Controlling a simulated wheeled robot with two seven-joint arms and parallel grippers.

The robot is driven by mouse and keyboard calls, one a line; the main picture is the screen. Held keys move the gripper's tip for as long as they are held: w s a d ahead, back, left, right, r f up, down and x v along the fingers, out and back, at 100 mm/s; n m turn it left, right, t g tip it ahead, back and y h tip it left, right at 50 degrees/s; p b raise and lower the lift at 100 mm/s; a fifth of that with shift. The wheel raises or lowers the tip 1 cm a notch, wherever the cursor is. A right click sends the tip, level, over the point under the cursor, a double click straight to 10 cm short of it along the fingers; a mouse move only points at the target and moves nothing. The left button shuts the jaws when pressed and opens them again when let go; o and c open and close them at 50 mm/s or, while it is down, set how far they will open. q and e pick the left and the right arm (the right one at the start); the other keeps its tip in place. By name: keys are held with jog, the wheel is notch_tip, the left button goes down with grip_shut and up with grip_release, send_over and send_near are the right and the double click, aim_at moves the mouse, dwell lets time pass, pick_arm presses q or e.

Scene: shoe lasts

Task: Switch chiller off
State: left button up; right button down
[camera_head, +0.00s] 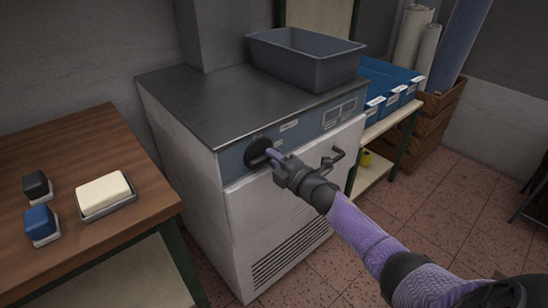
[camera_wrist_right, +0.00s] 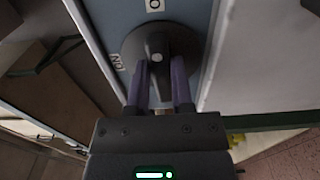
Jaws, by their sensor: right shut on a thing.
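The chiller (camera_head: 285,215) is a white cabinet with a steel top and a blue-grey front panel. Its round black knob (camera_head: 258,149) sits at the left end of that panel. In the right wrist view the knob (camera_wrist_right: 157,45) lies between the labels "O" (camera_wrist_right: 155,5) and "ON" (camera_wrist_right: 117,62), with a small pale mark on its raised grip. My right gripper (camera_head: 270,155) is shut on the knob, its purple fingers (camera_wrist_right: 159,80) either side of the grip. The fingers partly hide the knob. My left gripper is not in view.
A grey bin (camera_head: 305,70) stands on the chiller top. A door handle (camera_head: 332,158) juts out near my right gripper. A wooden table (camera_head: 75,150) at left holds a white block in a tray (camera_head: 105,194) and two small blocks. Blue bins (camera_head: 385,90) stand on a shelf behind.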

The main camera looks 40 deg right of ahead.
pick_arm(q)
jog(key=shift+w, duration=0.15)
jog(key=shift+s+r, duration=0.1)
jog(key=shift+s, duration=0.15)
pick_arm(e)
jog(key=shift+m, duration=0.3)
jog(key=c, duration=0.5)
grip_release()
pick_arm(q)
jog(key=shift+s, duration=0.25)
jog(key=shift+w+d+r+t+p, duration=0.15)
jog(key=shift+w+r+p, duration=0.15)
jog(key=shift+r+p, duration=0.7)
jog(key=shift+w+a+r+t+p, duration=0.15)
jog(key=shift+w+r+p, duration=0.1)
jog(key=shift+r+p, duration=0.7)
pick_arm(e)
jog(key=s, duration=1)
jog(key=shift+d, duration=0.4)
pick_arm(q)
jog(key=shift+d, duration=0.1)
